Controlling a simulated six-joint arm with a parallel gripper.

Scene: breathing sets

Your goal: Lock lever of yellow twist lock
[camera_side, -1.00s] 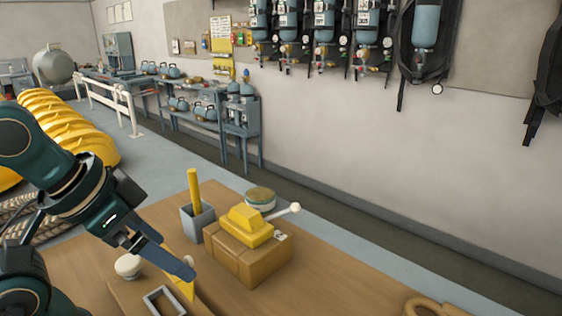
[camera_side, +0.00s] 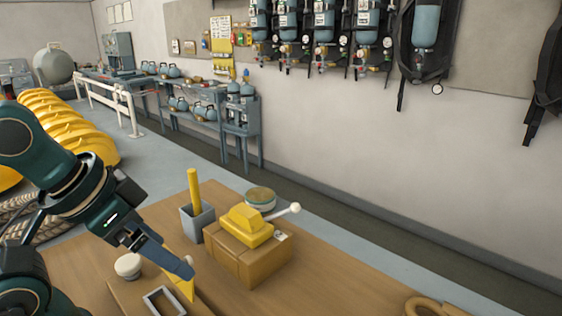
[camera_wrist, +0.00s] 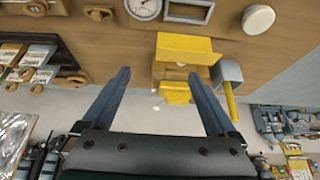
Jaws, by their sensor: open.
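The yellow twist lock (camera_side: 246,226) sits on top of a wooden box (camera_side: 249,259) in the side view. Its lever sticks out to the right and slightly up, ending in a white knob (camera_side: 294,208). In the wrist view the yellow lock (camera_wrist: 176,92) shows beyond the box, between the fingers in the picture, with its small pale knob (camera_wrist: 156,108) to its left. My gripper (camera_side: 184,269) is open and empty, left of the box and apart from the lock. In the wrist view both fingers of my gripper (camera_wrist: 160,76) are spread wide with nothing between them.
A yellow angled piece (camera_side: 182,288) stands by my fingertips; it also shows in the wrist view (camera_wrist: 187,43). A grey holder (camera_side: 197,223) with an upright yellow rod stands left of the box. A round tin (camera_side: 260,198) is behind.

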